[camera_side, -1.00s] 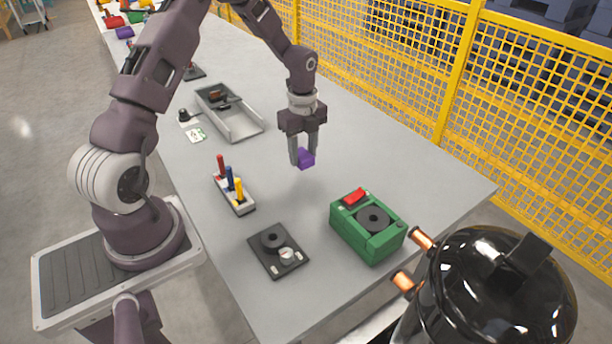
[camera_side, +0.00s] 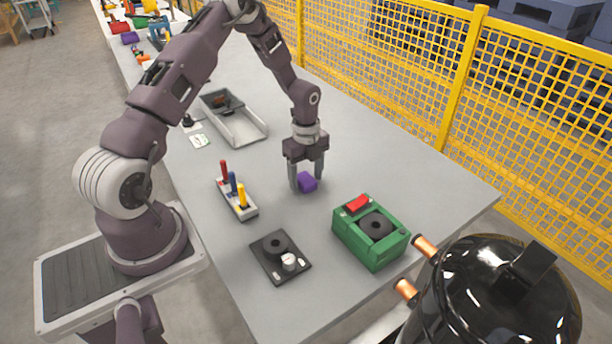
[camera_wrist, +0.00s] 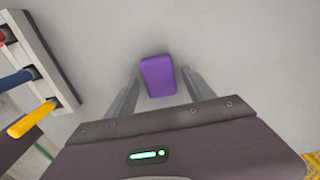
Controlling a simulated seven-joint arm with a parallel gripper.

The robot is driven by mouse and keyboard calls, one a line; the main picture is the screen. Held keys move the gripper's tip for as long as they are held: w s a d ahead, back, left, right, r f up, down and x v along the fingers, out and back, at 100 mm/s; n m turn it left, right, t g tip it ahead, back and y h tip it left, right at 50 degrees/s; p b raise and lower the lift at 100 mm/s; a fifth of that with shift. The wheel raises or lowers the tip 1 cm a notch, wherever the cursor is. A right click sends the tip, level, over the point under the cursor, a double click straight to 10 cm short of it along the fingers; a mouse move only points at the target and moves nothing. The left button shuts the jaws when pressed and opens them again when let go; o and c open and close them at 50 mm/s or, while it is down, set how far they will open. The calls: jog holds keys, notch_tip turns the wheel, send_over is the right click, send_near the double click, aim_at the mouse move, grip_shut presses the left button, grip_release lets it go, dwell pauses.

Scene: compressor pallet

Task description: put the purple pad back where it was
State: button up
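The purple pad (camera_side: 307,182) rests on the grey table, below and between the fingers of my gripper (camera_side: 306,182). In the wrist view the pad (camera_wrist: 158,76) lies between the tips of my gripper (camera_wrist: 161,80), with a narrow gap on either side. The fingers look spread wider than the pad, so my gripper is open around it. The pad's underside is hidden.
A rack with red, blue and yellow handles (camera_side: 239,207) stands to the left. A dark plate with a black disc (camera_side: 280,258) and a green box (camera_side: 371,232) are nearer the camera. A grey tray (camera_side: 243,128) lies behind. Table around the pad is clear.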

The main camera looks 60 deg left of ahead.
notch_tip(320, 180, up, 13)
notch_tip(320, 180, up, 12)
jog(key=n+t+y, duration=0.1)
jog(key=n+t, duration=0.1)
jog(key=n, duration=0.4)
send_over(306, 180)
jog(key=s+d, duration=0.6)
jog(key=d, duration=0.1)
jog(key=s+d+r+n+t, duration=0.1)
jog(key=s+d+r+n, duration=0.1)
jog(key=s, duration=0.4)
jog(key=s+d+r+n+t, duration=0.1)
jog(key=s+d+r+n, duration=0.1)
jog(key=s+d+n, duration=0.2)
jog(key=s+d+r+n+t+h, duration=0.1)
jog(key=s+d+r+n, duration=0.1)
jog(key=s+d+n, duration=0.2)
jog(key=s+n, duration=0.2)
jog(key=s, duration=0.2)
jog(key=shift+s+r+t, duration=0.3)
jog(key=shift+s+r, duration=0.05)
jog(key=shift+r, duration=0.05)
